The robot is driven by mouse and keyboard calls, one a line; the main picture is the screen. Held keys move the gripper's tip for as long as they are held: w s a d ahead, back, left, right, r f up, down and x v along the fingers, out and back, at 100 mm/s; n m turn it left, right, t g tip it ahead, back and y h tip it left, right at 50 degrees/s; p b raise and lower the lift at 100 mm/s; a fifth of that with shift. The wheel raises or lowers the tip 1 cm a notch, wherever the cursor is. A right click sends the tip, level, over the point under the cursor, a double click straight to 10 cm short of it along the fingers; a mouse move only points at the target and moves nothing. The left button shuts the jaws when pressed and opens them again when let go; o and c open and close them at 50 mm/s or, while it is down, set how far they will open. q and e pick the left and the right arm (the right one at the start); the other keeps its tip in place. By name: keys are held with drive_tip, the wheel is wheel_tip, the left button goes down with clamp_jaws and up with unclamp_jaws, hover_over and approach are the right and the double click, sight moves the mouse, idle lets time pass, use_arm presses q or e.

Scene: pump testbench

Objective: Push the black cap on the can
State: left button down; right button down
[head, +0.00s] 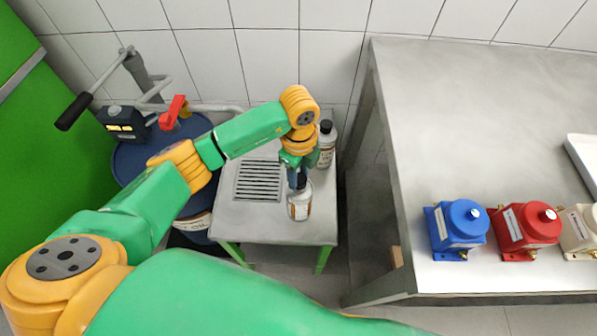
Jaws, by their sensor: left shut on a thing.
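A white can (299,205) with a label stands upright on the small grey metal stand (252,222), near its front right. My left gripper (298,184) is right above the can's top, pointing down. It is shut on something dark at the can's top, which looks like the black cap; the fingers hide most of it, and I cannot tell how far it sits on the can. A second can with a black cap (326,127) stands behind it at the stand's back right. My right gripper does not show.
A blue drum (130,165) with a hand pump and red nozzle (173,112) stands left of the stand. The stand has a slotted grate (258,181). A large grey table on the right holds blue (457,228), red (526,228) and cream pumps (578,230).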

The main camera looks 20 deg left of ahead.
use_arm(q)
drive_tip(key=shift+f, duration=0.55)
idle(1.1)
unclamp_jaws()
drive_tip(key=shift+r, duration=0.25)
idle(0.5)
drive_tip(key=shift+r+p, duration=0.95)
drive_tip(key=shift+r, duration=0.15)
drive_tip(key=shift+r, duration=0.1)
wheel_tip(320, 180, up, 4)
drive_tip(key=p, duration=0.4)
drive_tip(key=shift+r, duration=0.2)
drive_tip(key=shift+f, duration=0.1)
